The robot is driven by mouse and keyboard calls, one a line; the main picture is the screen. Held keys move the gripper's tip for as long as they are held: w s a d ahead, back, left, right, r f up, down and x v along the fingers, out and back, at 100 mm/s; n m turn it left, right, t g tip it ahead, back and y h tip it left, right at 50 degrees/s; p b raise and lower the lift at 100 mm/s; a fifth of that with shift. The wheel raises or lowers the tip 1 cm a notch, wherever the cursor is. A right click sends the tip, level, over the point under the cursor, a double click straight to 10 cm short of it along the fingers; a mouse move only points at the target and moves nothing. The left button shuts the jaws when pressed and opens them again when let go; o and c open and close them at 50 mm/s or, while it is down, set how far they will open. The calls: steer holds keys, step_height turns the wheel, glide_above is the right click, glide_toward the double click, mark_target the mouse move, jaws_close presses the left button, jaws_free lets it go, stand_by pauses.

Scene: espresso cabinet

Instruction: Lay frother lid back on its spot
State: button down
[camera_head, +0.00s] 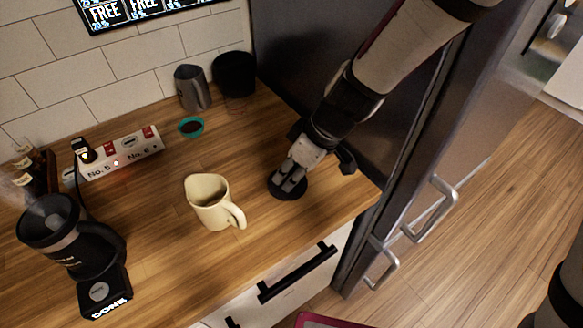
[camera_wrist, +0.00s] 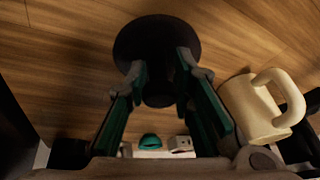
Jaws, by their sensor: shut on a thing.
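The dark round frother lid (camera_head: 277,192) is below my gripper (camera_head: 289,180) at the right part of the wooden counter. My gripper points down and is shut on the lid's middle. In the wrist view the lid (camera_wrist: 140,35) shows as a black disc, with the two fingertips (camera_wrist: 160,70) on either side of its centre part. The lid is on the counter or just above it; I cannot tell which. The black frother (camera_head: 75,240) stands at the left on its base, open at the top with steam rising.
A cream pitcher (camera_head: 208,203) stands left of my gripper and also shows in the wrist view (camera_wrist: 250,110). A teal bowl (camera_head: 191,127), a grey pitcher (camera_head: 191,88) and a black container (camera_head: 234,74) stand behind. A power strip (camera_head: 120,157) lies left. A dark fridge (camera_head: 310,50) borders the right.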

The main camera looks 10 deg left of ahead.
steer(key=c, duration=1.4)
jaws_free()
steer(key=shift+o, duration=0.2)
steer(key=v, duration=1.1)
steer(key=s+d+r+m+t+h, duration=0.1)
steer(key=s+d+r+m, duration=0.2)
steer(key=d, duration=0.5)
steer(key=s+d+r+m+t+h, duration=0.1)
steer(key=s+d+r+m+h, duration=0.1)
steer(key=s+d+r+m, duration=0.2)
steer(key=s+d+r+m+t+h, duration=0.1)
steer(key=s+d+m, duration=0.5)
steer(key=d, duration=0.7)
step_height(320, 180, up, 3)
steer(key=shift+s+f+m+t+h+p, duration=0.1)
steer(key=shift+s+m+t+h+p, duration=0.3)
steer(key=shift+m+t, duration=0.3)
